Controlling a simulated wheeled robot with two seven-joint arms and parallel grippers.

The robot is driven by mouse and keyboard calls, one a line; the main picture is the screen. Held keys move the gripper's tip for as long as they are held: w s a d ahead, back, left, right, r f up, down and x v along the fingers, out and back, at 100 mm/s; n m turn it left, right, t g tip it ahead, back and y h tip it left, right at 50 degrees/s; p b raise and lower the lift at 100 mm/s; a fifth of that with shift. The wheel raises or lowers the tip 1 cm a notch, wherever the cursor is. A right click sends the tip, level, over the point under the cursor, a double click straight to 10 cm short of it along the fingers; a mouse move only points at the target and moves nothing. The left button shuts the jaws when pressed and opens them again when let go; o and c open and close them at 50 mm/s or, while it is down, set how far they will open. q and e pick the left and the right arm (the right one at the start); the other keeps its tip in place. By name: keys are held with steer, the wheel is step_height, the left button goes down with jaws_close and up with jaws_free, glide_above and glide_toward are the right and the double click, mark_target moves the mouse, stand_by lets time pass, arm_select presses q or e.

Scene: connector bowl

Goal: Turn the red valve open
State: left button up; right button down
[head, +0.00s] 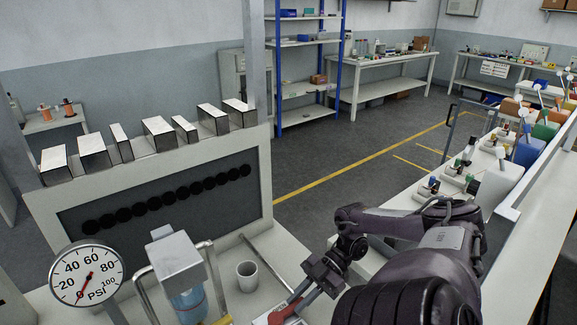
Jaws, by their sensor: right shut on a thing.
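The red valve (284,309) shows at the bottom centre of the head view, as a red handle with pale metal beside it. Its lower part is cut off by the picture edge. My right gripper (304,290) reaches down to it from the right and is shut on the red handle. The gripper and arm hide part of the valve, so its exact angle is hard to tell. My left gripper is not in view.
A round PSI gauge (87,273) stands at the lower left, its red needle pointing low, near 0. A filter unit with a blue bowl (188,304), metal pipes and a grey cup (247,276) stand left of the valve. A panel with black round ports (165,195) rises behind.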

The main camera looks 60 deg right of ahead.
stand_by(0.4)
steer(key=c, duration=1.4)
jaws_free()
steer(key=shift+o, duration=0.2)
steer(key=b+v, duration=0.2)
steer(key=v, duration=0.5)
steer(key=shift+d, duration=0.3)
